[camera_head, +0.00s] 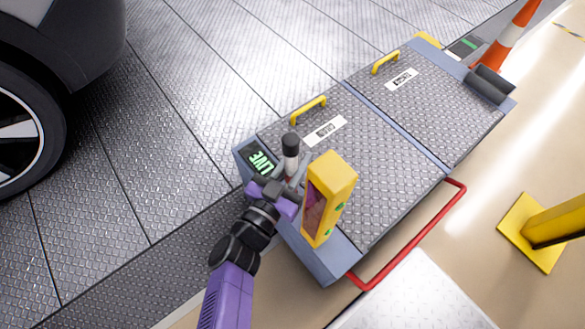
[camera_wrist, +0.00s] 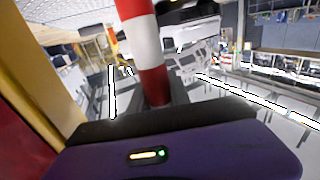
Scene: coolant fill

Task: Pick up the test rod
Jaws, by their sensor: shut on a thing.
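The test rod (camera_head: 291,158) stands roughly upright at the near left corner of the metal cabinet, with a black top and a pale shaft below it. In the wrist view a red-and-white banded shaft (camera_wrist: 145,45), which looks like the same rod, rises from behind the dark edge of my gripper. My gripper (camera_head: 286,187) is shut on the rod low on its shaft. The rod's lower end is hidden by the gripper. I cannot tell whether it is clear of the surface beneath.
A yellow box (camera_head: 335,180) with a dark red face stands close right of my gripper; its side fills the wrist view's left. A display (camera_head: 261,163) reading "LIVE" lies just left. Yellow handles (camera_head: 308,110) and a red rail (camera_head: 415,238) stick out. A car wheel (camera_head: 25,140) is far left.

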